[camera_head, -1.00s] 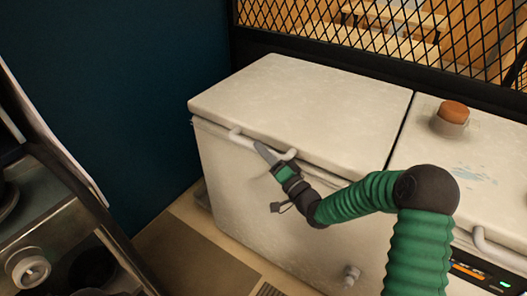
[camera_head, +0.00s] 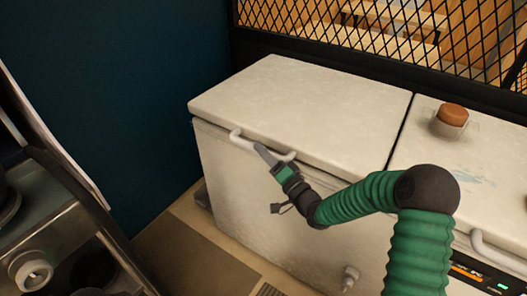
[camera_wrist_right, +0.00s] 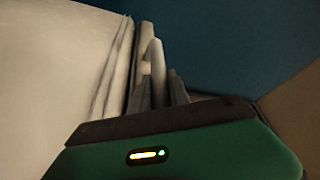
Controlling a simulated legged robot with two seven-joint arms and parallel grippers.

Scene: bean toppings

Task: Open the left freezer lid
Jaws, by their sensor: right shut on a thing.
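The white chest freezer's left lid (camera_head: 300,100) lies closed, or very nearly so, on the freezer body (camera_head: 245,185). A light handle bar (camera_head: 250,143) runs along the lid's front edge. My right gripper (camera_head: 264,153) is at the right part of this handle, shut on it. In the right wrist view, the gripper fingers (camera_wrist_right: 158,92) stand around the pale handle (camera_wrist_right: 155,60), with the lid (camera_wrist_right: 60,70) at the left. My left gripper is not in view.
The right freezer lid (camera_head: 480,150) carries a small clear container with an orange-brown top (camera_head: 453,115). A black mesh screen (camera_head: 350,35) stands behind the freezer. A dark wall (camera_head: 110,80) is at the left, and metal equipment (camera_head: 50,240) fills the lower left.

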